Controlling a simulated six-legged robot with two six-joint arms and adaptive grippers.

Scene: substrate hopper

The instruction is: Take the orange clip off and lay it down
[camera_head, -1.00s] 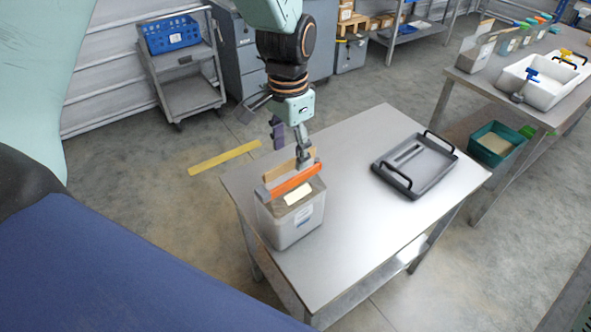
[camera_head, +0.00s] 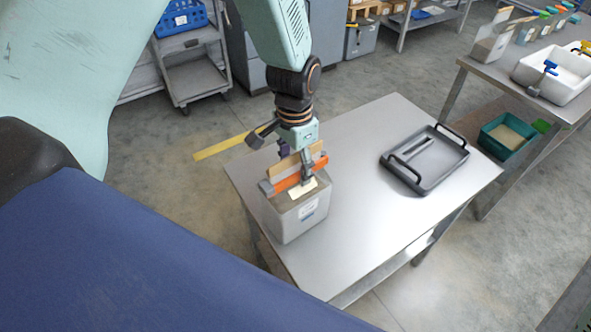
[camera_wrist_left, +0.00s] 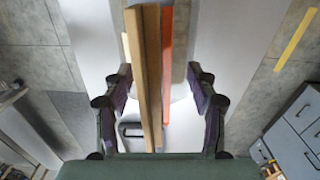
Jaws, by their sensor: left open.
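The orange clip (camera_head: 290,181) is a long bar with grey ends, across the top of a pale grey bag-like container (camera_head: 300,214) on the metal table. A tan upright strip (camera_head: 284,166) stands just behind the clip. In the left wrist view the clip (camera_wrist_left: 167,62) runs beside the tan strip (camera_wrist_left: 151,85). My left gripper (camera_head: 297,167) is open around the clip and strip, with one finger in front of the clip in the head view. In the wrist view its fingers (camera_wrist_left: 161,88) stand apart on both sides. My right gripper is not in view.
A dark grey tray (camera_head: 446,166) with two black handles lies on the right of the metal table (camera_head: 355,225). The table between container and tray is clear. A second bench (camera_head: 483,68) with a white tub (camera_head: 552,84) stands at the right. A cart (camera_head: 190,72) stands behind.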

